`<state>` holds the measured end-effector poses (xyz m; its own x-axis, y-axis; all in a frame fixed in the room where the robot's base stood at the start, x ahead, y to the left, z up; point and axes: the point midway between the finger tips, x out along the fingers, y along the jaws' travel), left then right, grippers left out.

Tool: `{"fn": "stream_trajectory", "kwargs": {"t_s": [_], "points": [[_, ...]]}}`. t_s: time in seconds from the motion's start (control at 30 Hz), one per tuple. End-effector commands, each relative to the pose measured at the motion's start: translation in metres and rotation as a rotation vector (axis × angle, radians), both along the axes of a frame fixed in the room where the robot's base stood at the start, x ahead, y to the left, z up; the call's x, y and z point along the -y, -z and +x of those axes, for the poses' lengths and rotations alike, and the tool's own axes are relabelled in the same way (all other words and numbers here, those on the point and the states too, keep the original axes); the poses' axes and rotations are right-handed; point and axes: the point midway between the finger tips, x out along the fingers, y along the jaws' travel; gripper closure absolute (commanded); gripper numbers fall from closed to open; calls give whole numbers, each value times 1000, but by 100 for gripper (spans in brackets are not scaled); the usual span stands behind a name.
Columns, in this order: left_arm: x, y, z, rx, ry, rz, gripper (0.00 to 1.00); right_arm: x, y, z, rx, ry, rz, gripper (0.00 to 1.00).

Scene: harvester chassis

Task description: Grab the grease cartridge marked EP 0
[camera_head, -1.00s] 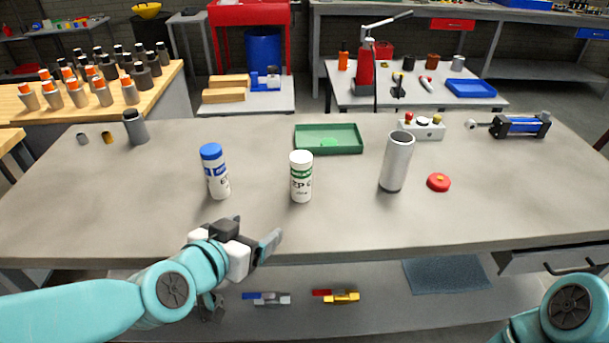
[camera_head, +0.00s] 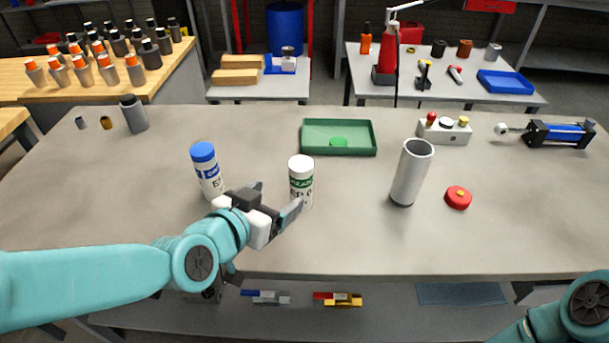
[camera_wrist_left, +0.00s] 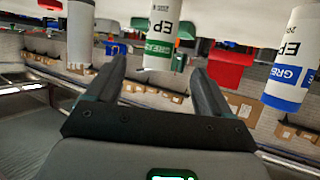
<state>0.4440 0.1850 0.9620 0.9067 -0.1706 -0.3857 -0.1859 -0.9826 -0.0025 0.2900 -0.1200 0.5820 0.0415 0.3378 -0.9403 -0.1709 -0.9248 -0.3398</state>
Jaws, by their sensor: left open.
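A white cartridge with a green band (camera_head: 301,180) stands upright on the grey table; its label starts with EP, and the character after it is too small to be sure of. It also shows in the left wrist view (camera_wrist_left: 161,38), upside down, between and beyond the fingertips. A white cartridge with a blue cap and blue band (camera_head: 207,172) stands to its left, and in the wrist view (camera_wrist_left: 290,62) at the right. My left gripper (camera_head: 280,198) is open and empty, just in front of the green-banded cartridge, partly hiding its base. My right gripper is out of view.
A grey metal tube (camera_head: 411,175) and a red round cap (camera_head: 458,197) stand to the right. A green tray (camera_head: 338,138) lies behind the cartridges. A control box (camera_head: 444,131) and a blue cylinder (camera_head: 548,133) are at the back right. The table's left part is mostly clear.

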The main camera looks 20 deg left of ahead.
Motion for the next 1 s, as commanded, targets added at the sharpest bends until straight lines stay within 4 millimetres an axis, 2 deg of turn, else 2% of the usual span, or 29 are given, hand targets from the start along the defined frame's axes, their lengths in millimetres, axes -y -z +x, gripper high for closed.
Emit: {"fn": "stream_trajectory", "kwargs": {"t_s": [0.03, 0.17, 0.3, 0.4, 0.63, 0.9, 1.0], "points": [[2, 0, 6, -6, 4, 0, 19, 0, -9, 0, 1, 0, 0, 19], [6, 9, 24, -4, 3, 0, 19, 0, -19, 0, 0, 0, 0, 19], [13, 25, 51, -2, 3, -3, 19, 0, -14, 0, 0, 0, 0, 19], [16, 30, 67, 2, 2, -2, 19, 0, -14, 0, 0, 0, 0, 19], [19, 38, 86, 1, 4, -2, 19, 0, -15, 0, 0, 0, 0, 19], [24, 57, 122, 1, 2, -2, 19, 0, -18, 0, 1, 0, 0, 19], [25, 58, 126, 2, 1, -2, 19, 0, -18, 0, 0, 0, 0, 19]]}}
